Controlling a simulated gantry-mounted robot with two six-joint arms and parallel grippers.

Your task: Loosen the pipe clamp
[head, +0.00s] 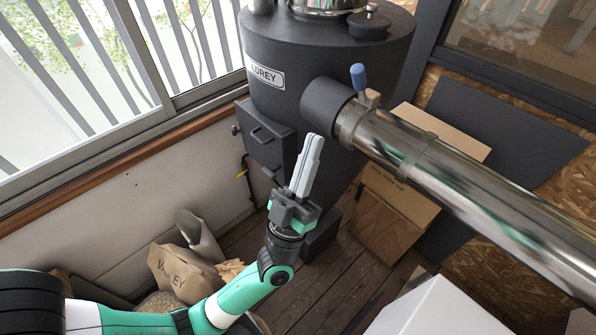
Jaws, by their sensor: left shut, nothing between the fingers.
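The pipe clamp (352,121) is a metal band around the joint where the shiny pipe (470,196) meets the black outlet of the roaster. A small tan block and a lever with a blue grip (358,76) stand up from its top. My left gripper (315,140) is shut and empty, pointing up, in front of the black roaster (325,60). It is to the left of and below the clamp, apart from it in the picture. My right gripper is not in view.
Cardboard boxes (398,195) stand behind and below the pipe. A paper sack (183,273) sits on the floor at lower left. A white box (437,310) is at the bottom right. A window (95,75) is at the left. The space between my left gripper and the clamp looks clear.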

